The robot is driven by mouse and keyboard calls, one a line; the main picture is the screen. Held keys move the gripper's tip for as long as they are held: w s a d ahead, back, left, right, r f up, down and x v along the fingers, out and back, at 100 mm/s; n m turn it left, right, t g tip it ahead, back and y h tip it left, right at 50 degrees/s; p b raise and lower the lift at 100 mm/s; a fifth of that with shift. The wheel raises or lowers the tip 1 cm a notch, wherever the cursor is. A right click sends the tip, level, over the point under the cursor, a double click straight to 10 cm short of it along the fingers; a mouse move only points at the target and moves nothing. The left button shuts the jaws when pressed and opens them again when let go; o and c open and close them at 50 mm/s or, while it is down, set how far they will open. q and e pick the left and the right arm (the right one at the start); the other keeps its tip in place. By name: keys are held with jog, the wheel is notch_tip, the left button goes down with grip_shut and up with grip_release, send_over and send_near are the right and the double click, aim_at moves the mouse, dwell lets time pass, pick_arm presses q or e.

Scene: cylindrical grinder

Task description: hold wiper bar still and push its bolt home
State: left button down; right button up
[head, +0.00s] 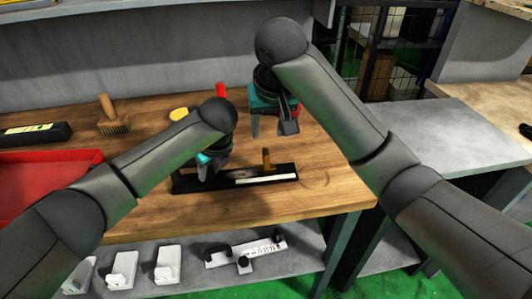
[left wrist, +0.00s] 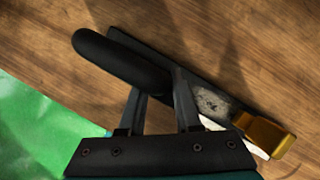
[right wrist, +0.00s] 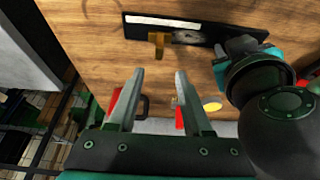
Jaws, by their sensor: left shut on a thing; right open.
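The wiper bar is a long black bar (head: 190,184) with a white strip, lying on the wooden bench; it shows also in the left wrist view (left wrist: 232,92) and the right wrist view (right wrist: 135,29). A brass-coloured bolt (head: 266,158) stands up from it, seen also in the left wrist view (left wrist: 268,136) and the right wrist view (right wrist: 157,42). My left gripper (head: 206,172) is shut at the bar's left part, on a rounded black handle (left wrist: 120,58). My right gripper (right wrist: 160,78) is open and empty, above the bench behind the bar, apart from the bolt.
A red tray (head: 40,178) is at the left, with a brush (head: 112,118) and a dark box (head: 35,134) behind it. A yellow disc (head: 180,114) and a red object (head: 221,90) lie towards the back. White parts (head: 168,264) sit on the lower shelf. Bench right of the bar is clear.

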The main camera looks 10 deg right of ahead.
aim_at(266, 153)
jog(key=x, duration=1.2)
jog(key=shift+s+d+f, duration=0.1)
grip_shut()
dwell(1.4)
